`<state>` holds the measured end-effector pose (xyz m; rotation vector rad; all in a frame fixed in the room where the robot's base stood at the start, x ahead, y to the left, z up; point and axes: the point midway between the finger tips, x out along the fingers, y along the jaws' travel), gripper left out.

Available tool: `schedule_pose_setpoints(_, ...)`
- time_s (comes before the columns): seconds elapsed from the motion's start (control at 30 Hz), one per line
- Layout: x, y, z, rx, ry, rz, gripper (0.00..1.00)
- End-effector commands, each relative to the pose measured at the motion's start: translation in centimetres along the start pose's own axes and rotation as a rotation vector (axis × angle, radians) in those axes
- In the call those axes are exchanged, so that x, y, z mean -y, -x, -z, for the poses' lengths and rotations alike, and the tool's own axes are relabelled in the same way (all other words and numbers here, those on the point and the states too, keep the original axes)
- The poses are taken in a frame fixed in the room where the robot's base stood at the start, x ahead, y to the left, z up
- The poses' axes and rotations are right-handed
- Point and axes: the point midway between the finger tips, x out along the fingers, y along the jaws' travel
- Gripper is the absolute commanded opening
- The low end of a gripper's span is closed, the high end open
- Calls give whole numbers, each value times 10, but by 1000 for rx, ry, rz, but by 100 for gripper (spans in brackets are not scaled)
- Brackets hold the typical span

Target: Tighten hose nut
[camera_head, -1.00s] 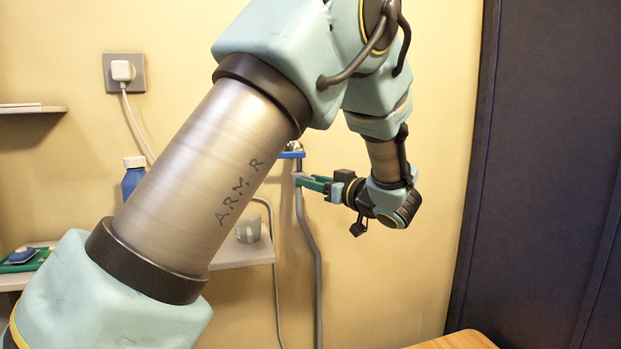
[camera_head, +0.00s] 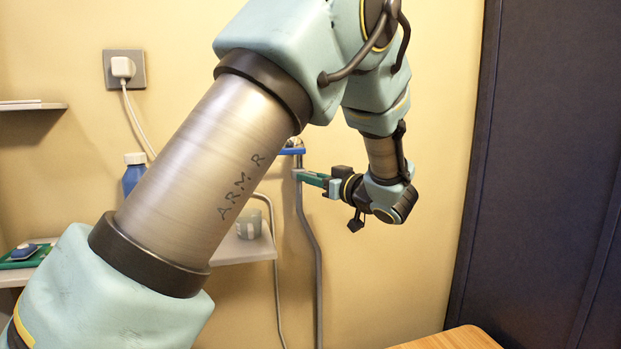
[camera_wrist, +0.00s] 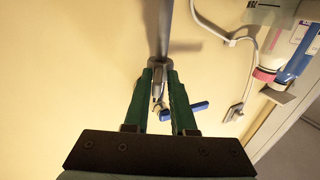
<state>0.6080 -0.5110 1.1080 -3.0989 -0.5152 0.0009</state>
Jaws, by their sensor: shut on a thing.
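My gripper (camera_head: 302,174) reaches left to the wall, with its green fingers at the top of a grey hose (camera_head: 304,226). In the wrist view the gripper (camera_wrist: 160,70) is shut on the hose nut, a small grey metal piece (camera_wrist: 158,76) between the fingertips. The fingers hide most of the nut, so its thread cannot be seen. The hose (camera_wrist: 167,25) runs away from the nut. A tap with a blue lever (camera_head: 292,151) sits just above the fingertips. The lever also shows right of the fingers in the wrist view (camera_wrist: 188,112).
A shelf (camera_head: 245,250) with a grey striped cup (camera_head: 248,224) is left of the hose. A blue bottle (camera_head: 133,176) stands behind my arm. A plugged socket (camera_head: 124,69) is on the wall. A dark panel (camera_head: 550,180) bounds the right, with a wooden top (camera_head: 450,340) below.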

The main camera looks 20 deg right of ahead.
Motion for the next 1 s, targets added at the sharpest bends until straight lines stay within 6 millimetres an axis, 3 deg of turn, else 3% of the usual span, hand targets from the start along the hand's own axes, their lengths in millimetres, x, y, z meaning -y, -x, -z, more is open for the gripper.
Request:
schedule_pose_setpoints(0.83,-3,-7,3,-7,3,103,0)
schedule_pose_setpoints(0.87,-3,-7,4,-7,3,103,15)
schedule_pose_setpoints(1.0,-3,-7,4,-7,4,102,31)
